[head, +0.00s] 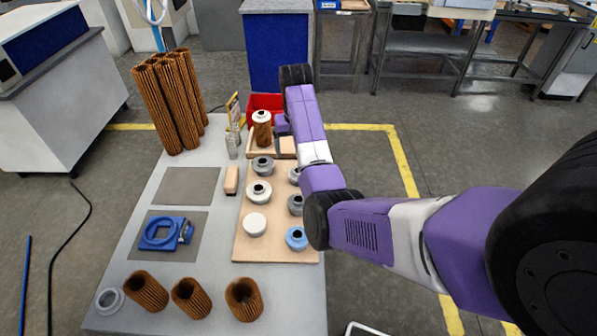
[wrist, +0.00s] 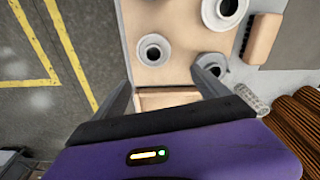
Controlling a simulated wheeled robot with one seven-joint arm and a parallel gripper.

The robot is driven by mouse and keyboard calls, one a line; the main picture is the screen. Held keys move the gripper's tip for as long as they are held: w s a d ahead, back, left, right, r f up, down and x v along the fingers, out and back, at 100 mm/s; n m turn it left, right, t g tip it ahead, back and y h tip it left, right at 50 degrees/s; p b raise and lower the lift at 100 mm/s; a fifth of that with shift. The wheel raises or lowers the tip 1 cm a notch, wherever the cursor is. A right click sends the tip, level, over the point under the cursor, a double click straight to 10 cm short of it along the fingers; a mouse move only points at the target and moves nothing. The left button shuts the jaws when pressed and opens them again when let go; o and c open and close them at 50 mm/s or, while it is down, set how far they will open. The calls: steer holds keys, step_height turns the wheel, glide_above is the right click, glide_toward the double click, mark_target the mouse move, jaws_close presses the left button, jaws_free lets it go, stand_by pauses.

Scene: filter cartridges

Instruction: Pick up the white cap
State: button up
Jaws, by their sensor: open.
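Several caps stand on a light wooden board (head: 276,215). A white cap with a dark central hole (head: 259,191) is in its left column, partly in the wrist view at the top edge (wrist: 236,20). A plain white disc-like cap (head: 255,224) is nearer. A pale cap (head: 294,175) is partly hidden by my arm in the head view; a pale holed cap also shows in the wrist view (wrist: 154,38). Grey caps (head: 262,160) (head: 296,199) and a blue cap (head: 296,243) share the board. My gripper (wrist: 164,80) is open and empty, above the board's far end.
Tall brown pleated filters (head: 170,100) stand at the back left. A capped filter (head: 262,133) and red bin (head: 262,103) are beyond the board. A wooden block (head: 231,180) lies left of it. Brown filters (head: 191,298) stand in front; a blue ring (head: 160,233) lies left.

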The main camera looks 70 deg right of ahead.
steer(key=shift+s+a+r+g+y, duration=0.4)
steer(key=shift+s+a+r+y, duration=0.1)
steer(key=shift+y, duration=0.1)
steer(key=shift+a+f, duration=0.1)
steer(key=shift+f, duration=0.3)
steer(key=shift+s+f+p, duration=0.15)
steer(key=shift+f+p, duration=0.25)
steer(key=shift+f, duration=1.35)
steer(key=shift+s+f+p, duration=0.1)
steer(key=shift+f+p, duration=0.25)
steer(key=shift+f, duration=1.4)
steer(key=c, duration=1.4)
steer(key=shift+r, duration=0.1)
steer(key=shift+c, duration=0.2)
